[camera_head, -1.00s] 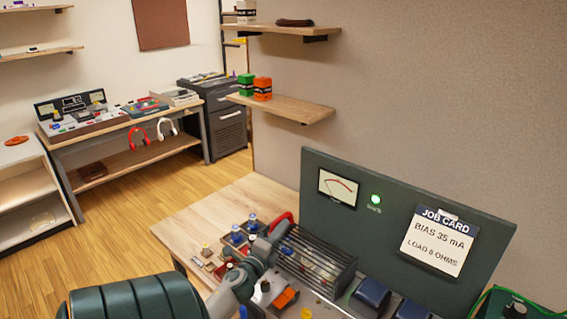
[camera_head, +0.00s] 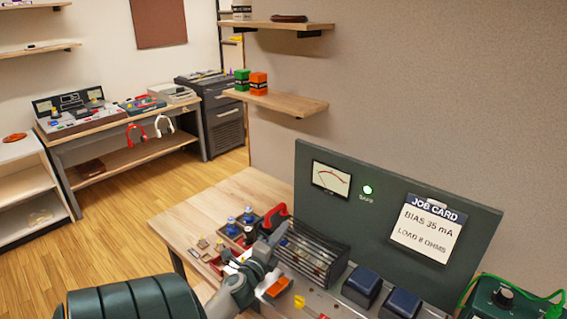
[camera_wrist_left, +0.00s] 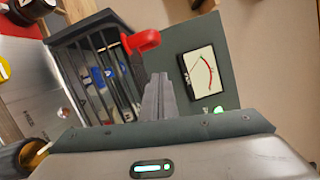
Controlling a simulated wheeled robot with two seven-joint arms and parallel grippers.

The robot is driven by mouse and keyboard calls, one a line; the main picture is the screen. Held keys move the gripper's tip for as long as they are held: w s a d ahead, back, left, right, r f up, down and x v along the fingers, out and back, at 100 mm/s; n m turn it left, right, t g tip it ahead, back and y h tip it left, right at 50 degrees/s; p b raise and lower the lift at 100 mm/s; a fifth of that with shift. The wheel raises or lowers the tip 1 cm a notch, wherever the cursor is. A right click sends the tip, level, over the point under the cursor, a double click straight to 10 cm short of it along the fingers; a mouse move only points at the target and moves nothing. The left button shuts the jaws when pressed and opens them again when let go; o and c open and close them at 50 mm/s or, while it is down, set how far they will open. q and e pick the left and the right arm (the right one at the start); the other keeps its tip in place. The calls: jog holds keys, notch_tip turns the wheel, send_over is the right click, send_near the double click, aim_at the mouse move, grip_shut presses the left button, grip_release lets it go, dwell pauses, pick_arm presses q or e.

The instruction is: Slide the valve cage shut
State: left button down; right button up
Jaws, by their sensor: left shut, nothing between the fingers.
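The valve cage (camera_head: 318,256) is a dark barred box on the bench, in front of the green panel. A red handle (camera_head: 272,216) stands at its left end. In the left wrist view, the cage (camera_wrist_left: 108,72) lies at upper left and the red handle (camera_wrist_left: 145,41) sticks out from it. My left gripper (camera_head: 281,231) is shut and empty, close to the cage's left end and the handle. In the left wrist view, its closed fingers (camera_wrist_left: 158,85) point just below the handle; I cannot tell whether they touch it or the cage. My right gripper is not in view.
The green panel (camera_head: 370,220) with a meter and job card rises behind the cage. Dark blue blocks (camera_head: 362,284) stand to its right. Small blue-topped parts (camera_head: 240,222) stand to its left. An orange piece (camera_head: 279,287) is near my left wrist. Bare bench (camera_head: 205,207) lies at far left.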

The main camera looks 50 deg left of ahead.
pick_arm(q)
jog(key=b+v, duration=0.2)
jog(key=v, duration=0.5)
jog(key=shift+s+d, duration=0.2)
jog(key=shift+s, duration=0.1)
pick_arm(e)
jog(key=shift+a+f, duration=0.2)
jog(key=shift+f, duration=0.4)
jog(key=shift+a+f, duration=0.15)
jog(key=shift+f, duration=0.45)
